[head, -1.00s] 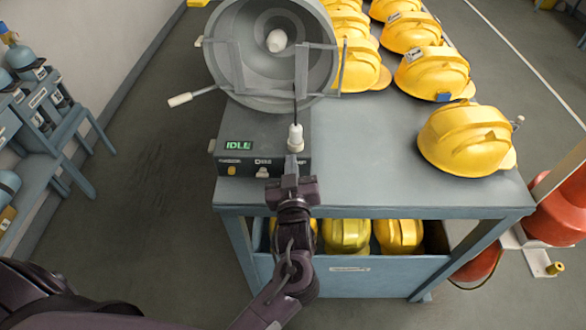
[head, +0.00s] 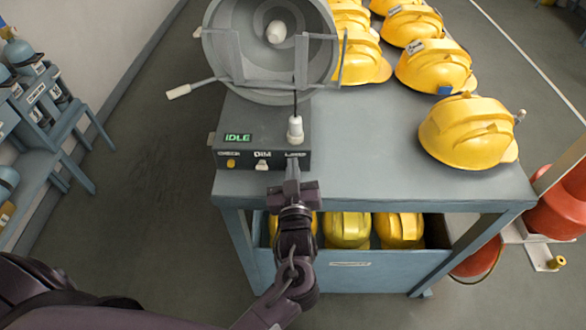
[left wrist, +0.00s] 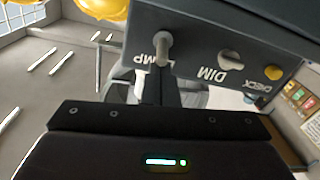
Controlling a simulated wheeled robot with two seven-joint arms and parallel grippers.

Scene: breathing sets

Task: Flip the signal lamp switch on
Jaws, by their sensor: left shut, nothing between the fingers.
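The box's green display (head: 237,138) reads IDLE. My left gripper (head: 292,166) is shut and empty, just in front of the LAMP label, and hides the lamp switch in the head view. In the left wrist view, where the labels appear upside down, the lamp switch (left wrist: 162,48) is a grey lever by the LAMP label. Its on or off position is unclear, and I cannot tell whether the fingertips touch it. My right gripper is out of view.
A DIM knob (head: 262,165) and yellow CHECK button (head: 231,163) sit left of the lamp switch. A white-capped post (head: 295,130) stands on the box. Yellow helmets (head: 467,132) fill the table's right side, and more lie in the bin (head: 350,270) below.

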